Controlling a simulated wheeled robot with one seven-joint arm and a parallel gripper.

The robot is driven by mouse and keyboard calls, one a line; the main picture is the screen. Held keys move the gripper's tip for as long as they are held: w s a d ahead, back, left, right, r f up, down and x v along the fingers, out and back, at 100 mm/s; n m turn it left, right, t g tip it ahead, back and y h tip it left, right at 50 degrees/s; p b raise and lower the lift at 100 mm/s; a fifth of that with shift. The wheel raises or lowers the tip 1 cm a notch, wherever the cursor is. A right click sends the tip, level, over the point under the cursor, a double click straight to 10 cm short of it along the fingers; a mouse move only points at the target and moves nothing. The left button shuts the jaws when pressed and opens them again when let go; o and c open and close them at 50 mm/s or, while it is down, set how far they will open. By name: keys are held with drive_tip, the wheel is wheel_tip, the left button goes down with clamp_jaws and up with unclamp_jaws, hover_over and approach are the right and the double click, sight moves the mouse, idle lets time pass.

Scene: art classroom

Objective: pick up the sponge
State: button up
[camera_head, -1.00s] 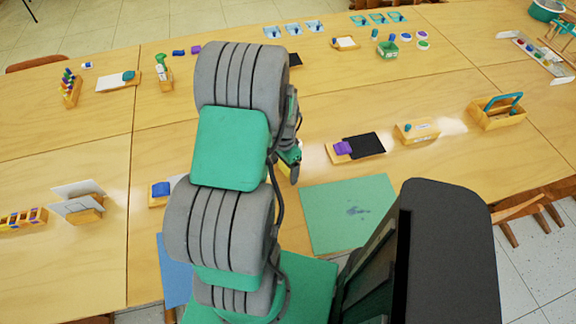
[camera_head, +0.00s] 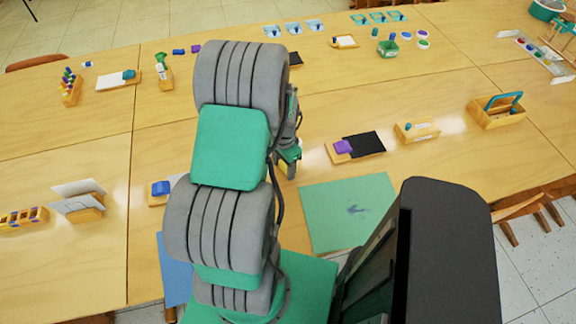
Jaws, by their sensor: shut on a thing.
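My gripper (camera_head: 290,158) shows only in part, past the right side of my arm, low over the middle of the table.
A green mat (camera_head: 345,215) with a dark mark lies at the near right of the gripper. White cards (camera_head: 80,200) stand at left. The wooden table (camera_head: 230,20) is clear in wide patches.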

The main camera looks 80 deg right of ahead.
drive_tip(key=shift+d+r, duration=0.1)
drive_tip(key=shift+r, duration=0.45)
drive_tip(key=s+a+r+b, duration=0.2)
drive_tip(key=s+a+r, duration=0.7)
drive_tip(key=r, duration=0.3)
drive_tip(key=shift+s+a, duration=0.35)
drive_tip(key=shift+s, duration=0.3)
